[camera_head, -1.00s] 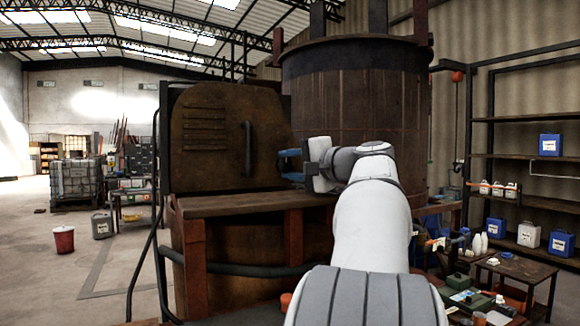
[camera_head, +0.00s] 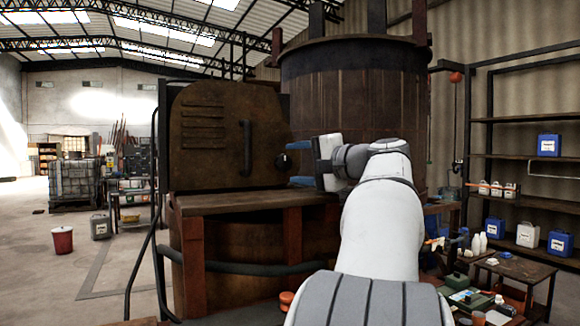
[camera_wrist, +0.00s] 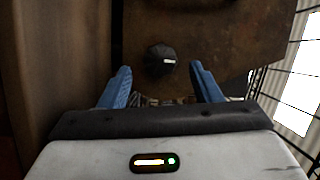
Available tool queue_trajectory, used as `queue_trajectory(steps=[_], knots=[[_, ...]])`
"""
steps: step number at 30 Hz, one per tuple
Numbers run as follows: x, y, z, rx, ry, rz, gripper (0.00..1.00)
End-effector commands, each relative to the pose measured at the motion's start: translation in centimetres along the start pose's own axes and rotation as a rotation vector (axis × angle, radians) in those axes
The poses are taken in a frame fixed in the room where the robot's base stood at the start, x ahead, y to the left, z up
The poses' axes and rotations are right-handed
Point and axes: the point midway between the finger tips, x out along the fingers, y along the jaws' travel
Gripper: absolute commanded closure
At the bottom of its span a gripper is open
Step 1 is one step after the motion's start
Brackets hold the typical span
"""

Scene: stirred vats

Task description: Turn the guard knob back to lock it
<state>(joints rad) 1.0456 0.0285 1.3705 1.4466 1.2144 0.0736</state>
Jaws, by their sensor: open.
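The guard knob (camera_head: 283,161) is a small dark knob on the right edge of the rusty brown guard panel (camera_head: 215,125). In the wrist view the knob (camera_wrist: 160,60) is round and black with a short white mark on its right side. My gripper (camera_head: 300,163) has blue fingers and points left at the knob. In the wrist view the open fingers (camera_wrist: 160,78) stand to the left and right, just short of the knob, with visible gaps on both sides. Nothing is between the fingertips.
A dark vertical handle (camera_head: 246,148) stands on the panel left of the knob. A rusty ledge (camera_head: 245,203) runs below the panel and my gripper. The large vat (camera_head: 350,100) rises behind my arm. A small table (camera_head: 515,268) with clutter is at right.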

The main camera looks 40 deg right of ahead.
Motion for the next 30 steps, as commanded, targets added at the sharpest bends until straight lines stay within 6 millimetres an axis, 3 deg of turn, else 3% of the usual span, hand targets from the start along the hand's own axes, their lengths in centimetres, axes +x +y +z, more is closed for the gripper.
queue_trajectory(steps=[3,9,30], knots=[[-2.3,0.1,-0.1,-0.002,0.005,-0.001,0.42],[-4.5,0.1,-0.1,0.000,0.003,-0.001,0.42],[-4.8,0.0,0.0,0.000,0.000,0.000,0.42]])
